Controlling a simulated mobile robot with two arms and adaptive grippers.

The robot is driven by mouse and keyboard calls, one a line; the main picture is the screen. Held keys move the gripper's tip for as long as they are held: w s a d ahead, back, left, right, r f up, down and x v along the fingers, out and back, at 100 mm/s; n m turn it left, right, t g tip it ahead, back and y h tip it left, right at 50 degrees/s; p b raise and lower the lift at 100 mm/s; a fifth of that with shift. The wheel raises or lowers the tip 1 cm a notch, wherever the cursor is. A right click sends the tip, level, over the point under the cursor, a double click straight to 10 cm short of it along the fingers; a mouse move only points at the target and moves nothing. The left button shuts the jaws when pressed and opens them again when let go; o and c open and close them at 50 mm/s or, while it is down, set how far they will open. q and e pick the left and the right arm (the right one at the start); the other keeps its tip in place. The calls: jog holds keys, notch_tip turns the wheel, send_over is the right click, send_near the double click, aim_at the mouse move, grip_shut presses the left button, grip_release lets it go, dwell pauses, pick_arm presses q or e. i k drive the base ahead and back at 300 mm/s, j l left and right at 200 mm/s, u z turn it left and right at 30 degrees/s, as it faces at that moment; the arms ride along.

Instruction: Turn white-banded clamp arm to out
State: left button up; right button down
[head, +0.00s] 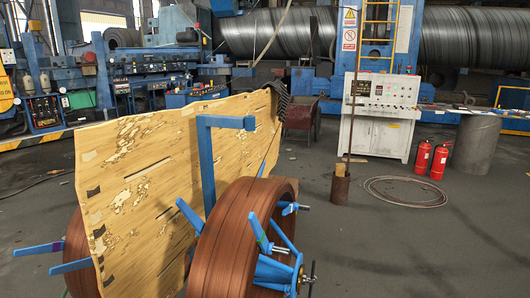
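A brown reel (228,245) stands at the bottom centre. Several blue clamp arms stick out around it. One clamp arm (258,233) leans up at the front face, with a dark purple patch on it. Another short clamp arm (287,208) at the upper right of the reel ends in a pale, dark-tipped pin. A plain blue arm (189,216) rises at the reel's left edge. A further arm (38,249) at far left carries a purple band. I cannot tell surely which arm has a white band. Neither of my grippers is in view.
A worn wooden board (150,165) stands behind the reel, with a blue bent post (207,165) before it. A rusty bucket with a rod (340,188), coiled cable (405,192) and red extinguishers (422,157) stand right. Floor at lower right is clear.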

aim_at(290, 208)
jog(key=i+l+u, duration=0.15)
jog(key=i+l, duration=0.2)
jog(key=i+l+u, duration=0.1)
jog(key=i+l, duration=0.2)
jog(key=l, duration=0.25)
